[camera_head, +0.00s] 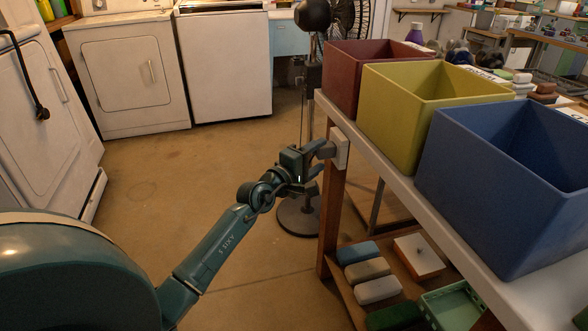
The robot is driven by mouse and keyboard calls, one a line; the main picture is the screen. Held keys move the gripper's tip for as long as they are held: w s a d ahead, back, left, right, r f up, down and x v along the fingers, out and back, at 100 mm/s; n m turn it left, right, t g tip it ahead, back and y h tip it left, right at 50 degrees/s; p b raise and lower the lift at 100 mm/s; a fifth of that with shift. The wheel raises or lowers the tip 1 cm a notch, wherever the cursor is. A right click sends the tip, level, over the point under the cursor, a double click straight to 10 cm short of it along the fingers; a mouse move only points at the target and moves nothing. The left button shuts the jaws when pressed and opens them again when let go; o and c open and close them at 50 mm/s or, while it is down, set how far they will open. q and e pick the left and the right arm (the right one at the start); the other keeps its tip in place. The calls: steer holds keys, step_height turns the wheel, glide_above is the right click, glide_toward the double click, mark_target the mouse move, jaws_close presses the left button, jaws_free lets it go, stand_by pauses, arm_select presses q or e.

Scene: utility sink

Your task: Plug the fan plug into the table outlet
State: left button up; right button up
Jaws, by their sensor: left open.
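Whether the plug is in the outlet is unclear. My right gripper is not in view.
Red (352,72), yellow (398,112) and blue (490,185) bins stand on the table top (405,193). The lower shelf holds several blocks and a green crate (455,305). White appliances (128,78) line the back.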

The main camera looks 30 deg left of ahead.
arm_select(q)
steer(key=s+a, duration=0.1)
steer(key=s, duration=0.9)
steer(key=shift+s+a+p, duration=0.25)
steer(key=shift+a+p, duration=0.1)
steer(key=shift+p, duration=0.05)
